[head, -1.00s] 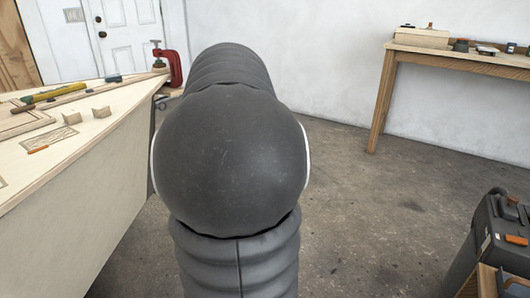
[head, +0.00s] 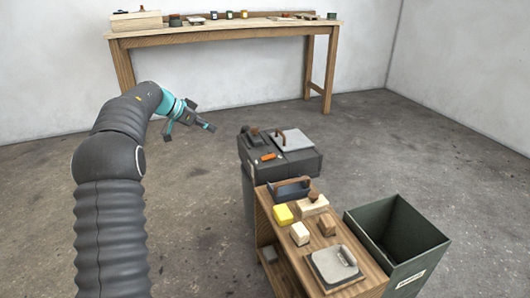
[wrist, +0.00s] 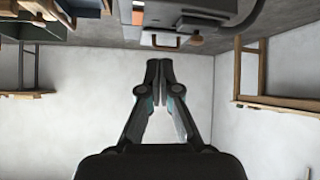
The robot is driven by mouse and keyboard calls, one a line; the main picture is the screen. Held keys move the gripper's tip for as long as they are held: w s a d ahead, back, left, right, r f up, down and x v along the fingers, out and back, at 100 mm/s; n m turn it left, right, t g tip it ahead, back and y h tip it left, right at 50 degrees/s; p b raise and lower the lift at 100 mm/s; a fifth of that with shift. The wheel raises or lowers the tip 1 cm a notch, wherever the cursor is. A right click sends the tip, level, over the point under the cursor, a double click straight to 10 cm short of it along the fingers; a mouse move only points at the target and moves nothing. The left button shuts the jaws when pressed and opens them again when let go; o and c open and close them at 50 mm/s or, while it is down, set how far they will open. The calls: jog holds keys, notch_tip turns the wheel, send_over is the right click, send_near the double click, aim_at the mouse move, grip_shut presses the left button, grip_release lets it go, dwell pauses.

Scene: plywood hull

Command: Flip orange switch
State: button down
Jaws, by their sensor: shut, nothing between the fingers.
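The orange switch (head: 268,156) lies on top of a dark grey machine (head: 285,172), near its front left edge.
A workbench (head: 225,32) stands along the back wall. Floor left of the machine is clear.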

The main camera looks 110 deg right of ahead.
jog(key=s+a+f+m+g+y, duration=0.1)
jog(key=s+f+m, duration=0.1)
jog(key=s, duration=0.9)
jog(key=shift+s+a+f+m+y, duration=0.3)
jog(key=shift+a+f+m+y, duration=0.05)
jog(key=shift+f+m+y, duration=0.05)
send_over(267, 157)
notch_tip(267, 157, down, 6)
jog(key=shift+w+f, duration=0.15)
notch_tip(267, 157, down, 2)
jog(key=shift+d+f, duration=0.1)
jog(key=shift+f, duration=0.8)
